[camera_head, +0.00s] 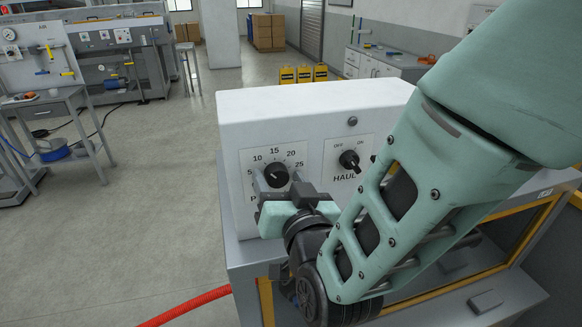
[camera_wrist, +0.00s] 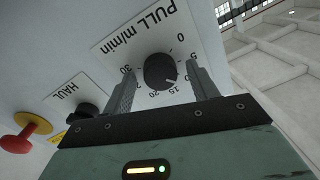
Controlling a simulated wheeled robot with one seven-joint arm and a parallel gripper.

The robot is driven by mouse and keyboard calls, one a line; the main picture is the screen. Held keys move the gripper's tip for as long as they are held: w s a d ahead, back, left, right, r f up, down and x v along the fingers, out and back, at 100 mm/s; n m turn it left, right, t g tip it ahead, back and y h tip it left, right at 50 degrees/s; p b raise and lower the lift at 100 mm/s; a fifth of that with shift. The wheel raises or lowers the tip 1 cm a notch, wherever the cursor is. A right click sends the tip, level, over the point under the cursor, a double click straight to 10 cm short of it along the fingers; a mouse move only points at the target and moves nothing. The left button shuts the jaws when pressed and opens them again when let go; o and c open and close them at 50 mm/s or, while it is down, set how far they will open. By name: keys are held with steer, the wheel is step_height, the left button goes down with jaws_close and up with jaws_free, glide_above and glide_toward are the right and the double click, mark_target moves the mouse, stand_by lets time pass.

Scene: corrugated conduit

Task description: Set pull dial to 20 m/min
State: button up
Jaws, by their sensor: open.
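The pull dial (camera_head: 276,175) is a round black knob on the front of the white control box. Numbers are printed around it. In the wrist view the dial (camera_wrist: 160,70) sits under the "PULL m/min" label, with a scale from 0 to 30. Its pale pointer mark appears to point near 15. My gripper (camera_head: 278,183) is open in front of the panel. In the wrist view my gripper (camera_wrist: 162,78) has one finger on each side of the dial, with visible gaps to the knob. The fingers partly cover the scale, and the 25 is hidden there.
The HAUL switch (camera_head: 349,160), with OFF and ON marks, is right of the dial. A red mushroom button (camera_wrist: 20,140) on a yellow base shows in the wrist view. The white control box (camera_head: 300,104) stands on a yellow-edged cabinet. A red conduit (camera_head: 186,306) runs out at lower left.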

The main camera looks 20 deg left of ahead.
steer(key=c, duration=1)
steer(key=shift+f+m+b, duration=0.2)
steer(key=shift+m+b, duration=0.1)
steer(key=shift+b, duration=0.4)
